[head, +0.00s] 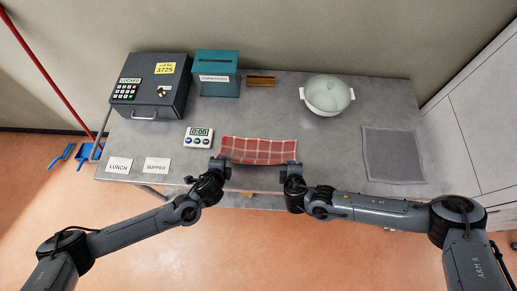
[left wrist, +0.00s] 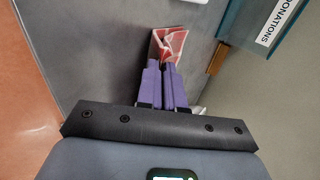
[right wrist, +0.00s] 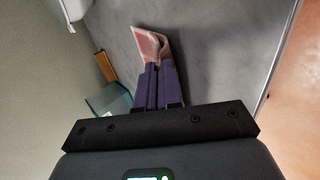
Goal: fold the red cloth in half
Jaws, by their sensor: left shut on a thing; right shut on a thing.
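The red checked cloth (head: 258,150) is stretched between my two grippers near the front middle of the table, its upper edge sagging slightly. My left gripper (head: 220,165) is shut on its left end; in the left wrist view the cloth (left wrist: 168,44) shows bunched beyond the purple fingers (left wrist: 166,82). My right gripper (head: 292,167) is shut on its right end; in the right wrist view the cloth (right wrist: 150,45) shows creased beyond the fingers (right wrist: 157,82). How far the cloth is off the table I cannot tell.
A grey mat (head: 393,155) lies at right. LUNCH (head: 119,165) and SUPPER (head: 157,165) cards lie front left.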

